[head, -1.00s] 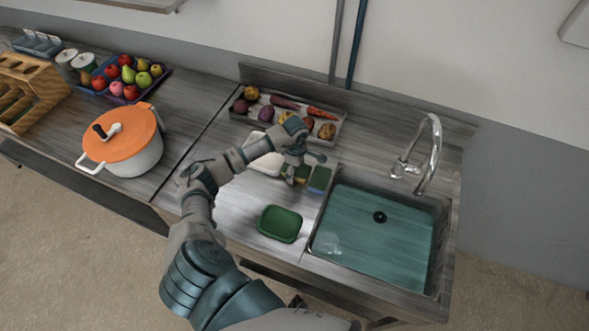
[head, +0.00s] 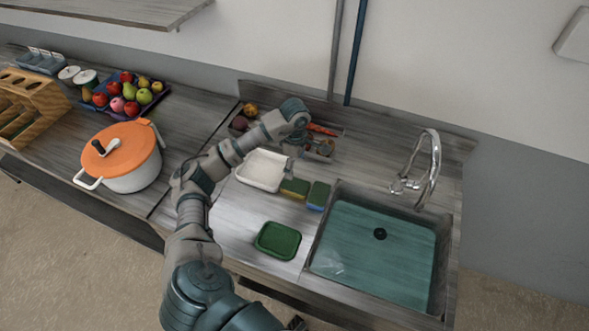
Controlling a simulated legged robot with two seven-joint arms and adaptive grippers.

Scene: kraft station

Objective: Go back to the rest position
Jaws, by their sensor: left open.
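My left arm reaches in from the bottom over the counter (head: 225,222). My left gripper (head: 291,164) points down, open, above the strip between the white tray (head: 262,186) and the vegetable tray (head: 341,153). Its fingers are small and partly hidden by the wrist, and I see nothing held in them. Two sponges, a green-and-yellow one (head: 295,189) and a green-and-blue one (head: 318,195), lie just in front of it, beside the sink. A green dish (head: 278,240) sits nearer the front edge. My right gripper does not show.
The sink (head: 375,250) with its tall faucet (head: 432,165) is to the right. An orange-lidded pot (head: 135,170), a fruit tray (head: 163,92) and a wooden rack (head: 45,100) stand to the left. A shelf (head: 130,10) hangs at the top left.

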